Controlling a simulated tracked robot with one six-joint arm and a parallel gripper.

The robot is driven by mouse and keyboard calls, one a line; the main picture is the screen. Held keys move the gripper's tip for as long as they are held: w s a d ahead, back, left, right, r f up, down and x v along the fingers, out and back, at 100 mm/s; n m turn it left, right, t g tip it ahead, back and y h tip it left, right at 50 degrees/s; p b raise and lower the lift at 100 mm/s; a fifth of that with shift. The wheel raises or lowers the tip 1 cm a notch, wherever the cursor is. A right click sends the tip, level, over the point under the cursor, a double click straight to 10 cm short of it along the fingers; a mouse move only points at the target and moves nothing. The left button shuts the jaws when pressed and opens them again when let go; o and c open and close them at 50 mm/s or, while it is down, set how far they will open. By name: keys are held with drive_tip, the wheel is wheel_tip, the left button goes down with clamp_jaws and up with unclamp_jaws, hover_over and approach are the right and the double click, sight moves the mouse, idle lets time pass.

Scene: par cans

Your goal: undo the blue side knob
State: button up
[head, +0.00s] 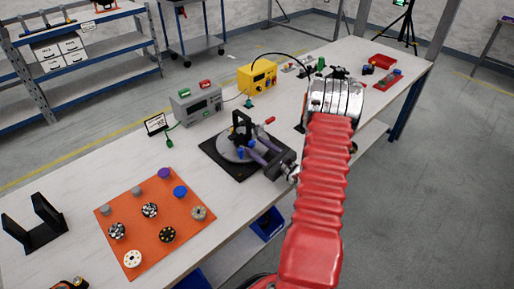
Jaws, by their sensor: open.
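A fixture stands on a black square base (215,152), with a round grey plate, a black upright bracket (241,126) and a red-tipped lever (269,121). A small blue spot at the plate's front looks like the blue side knob (240,154); it is too small to see in detail. My gripper (251,149) comes in from the right, low over the plate. Its two greyish fingers point left and are open, with the tips close to the blue knob. I cannot tell whether they touch it or stand around it. My red arm hides the area to the right.
An orange mat (145,238) at front left holds several round knobs and discs, one of them blue (180,192). A grey power unit (196,104), a yellow unit (257,75) and a small sign (156,124) stand behind. A black stand (36,222) is far left.

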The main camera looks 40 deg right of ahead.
drive_tip(key=s, duration=1.3)
drive_tip(key=shift+s+d, duration=0.2)
drive_tip(key=shift+s, duration=0.15)
drive_tip(key=shift+a, duration=0.1)
